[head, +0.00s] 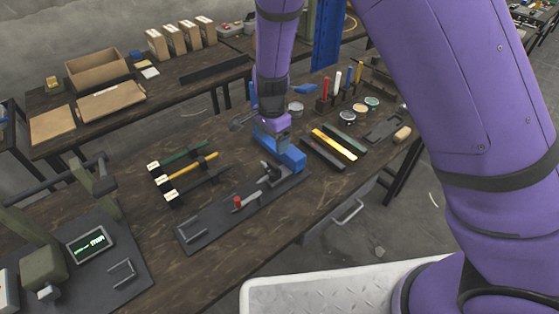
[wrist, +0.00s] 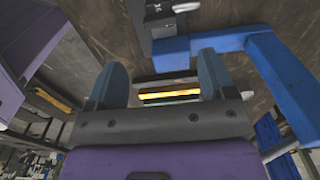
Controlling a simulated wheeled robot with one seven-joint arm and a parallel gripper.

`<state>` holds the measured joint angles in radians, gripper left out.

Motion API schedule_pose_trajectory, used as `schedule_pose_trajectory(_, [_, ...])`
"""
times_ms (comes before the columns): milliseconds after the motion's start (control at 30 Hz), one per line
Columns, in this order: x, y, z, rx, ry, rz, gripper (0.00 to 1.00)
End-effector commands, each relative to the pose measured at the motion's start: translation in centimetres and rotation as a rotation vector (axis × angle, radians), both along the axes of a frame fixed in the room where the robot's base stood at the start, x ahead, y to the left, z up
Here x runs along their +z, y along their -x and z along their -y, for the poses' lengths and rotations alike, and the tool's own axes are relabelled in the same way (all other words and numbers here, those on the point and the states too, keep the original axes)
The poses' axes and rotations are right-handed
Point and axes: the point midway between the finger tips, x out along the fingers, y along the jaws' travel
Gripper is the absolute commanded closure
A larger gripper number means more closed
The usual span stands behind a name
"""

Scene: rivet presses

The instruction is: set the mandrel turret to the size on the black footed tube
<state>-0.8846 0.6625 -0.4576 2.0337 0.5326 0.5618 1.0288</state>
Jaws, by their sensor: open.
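The black footed tube (head: 200,188) lies in the head view as the nearest of three tubes with pale end tags; its size marking is too small to read. A dark base plate (head: 207,232) carries a red knob (head: 238,202), a dark upright part (head: 268,172) and a blue frame (head: 291,158). I cannot tell which part is the mandrel turret. My gripper (head: 278,138) is above the blue frame at the plate's far end. In the wrist view my gripper (wrist: 163,80) has its fingers wide apart with nothing between them; the blue frame (wrist: 275,65) is just beyond.
Green (head: 185,156) and yellow (head: 193,171) tubes lie beside the black one. Several coloured bars (head: 334,144) lie right of my gripper. Cartons (head: 95,70) are on the back table.

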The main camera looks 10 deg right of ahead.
Motion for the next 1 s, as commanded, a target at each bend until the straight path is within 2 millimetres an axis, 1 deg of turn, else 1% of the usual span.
schedule_pose_trajectory(300, [-5.4,0.0,0.2,-0.001,0.001,-0.004,0.23])
schedule_pose_trajectory(500, [-8.2,0.0,0.1,-0.001,0.000,-0.002,0.23])
schedule_pose_trajectory(600, [-9.2,0.0,0.1,0.000,0.000,-0.002,0.23])
schedule_pose_trajectory(700, [-9.7,0.0,0.1,0.000,-0.001,-0.001,0.23])
schedule_pose_trajectory(1000, [-9.9,0.0,0.1,0.000,-0.001,-0.001,0.23])
